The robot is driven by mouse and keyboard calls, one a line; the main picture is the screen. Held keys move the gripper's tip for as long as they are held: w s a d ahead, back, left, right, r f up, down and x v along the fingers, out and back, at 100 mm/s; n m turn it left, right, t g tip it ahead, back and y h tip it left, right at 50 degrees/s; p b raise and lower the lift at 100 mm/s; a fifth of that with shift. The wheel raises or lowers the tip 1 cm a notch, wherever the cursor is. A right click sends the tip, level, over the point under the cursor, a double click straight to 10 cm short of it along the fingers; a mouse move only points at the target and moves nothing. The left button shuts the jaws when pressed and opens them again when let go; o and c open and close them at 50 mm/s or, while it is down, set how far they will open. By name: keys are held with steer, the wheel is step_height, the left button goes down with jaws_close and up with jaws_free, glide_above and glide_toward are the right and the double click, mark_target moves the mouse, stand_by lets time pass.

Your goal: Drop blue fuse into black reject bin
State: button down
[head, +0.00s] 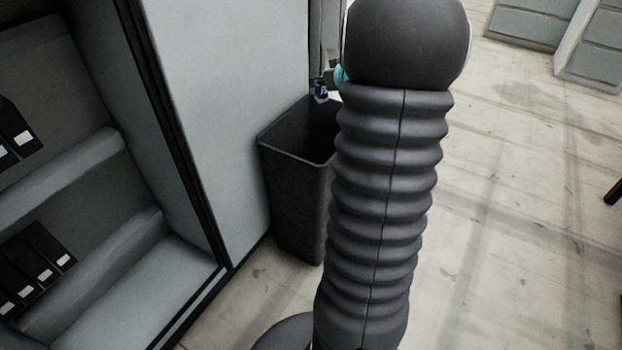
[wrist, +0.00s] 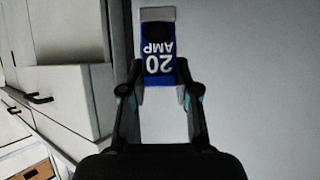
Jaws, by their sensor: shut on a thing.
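The blue fuse (wrist: 158,62) has a white "20 AMP" label, upside down in the wrist view, and a pale end. My gripper (wrist: 160,80) is shut on it, one finger on each side. The bin is an open-topped, dark, tapered container standing on the floor against a grey cabinet side. My arm covers the bin's right part, and the bin's inside is mostly dark. My gripper is largely hidden behind my arm in the head view.
A grey cabinet (head: 235,90) stands left of the bin, with open shelves holding black binders (head: 40,260). The pale floor (head: 520,200) to the right is mostly clear. Grey drawer units (head: 530,25) stand at the top right. The wrist view shows drawers (wrist: 60,100) at left.

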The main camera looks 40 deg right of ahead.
mark_target(324, 97)
steer(key=shift+f+b, duration=2.6)
steer(key=shift+b, duration=0.55)
steer(key=shift+r, duration=0.1)
steer(key=c, duration=0.8)
jaws_free()
steer(key=shift+o, duration=0.2)
steer(key=v, duration=1.2)
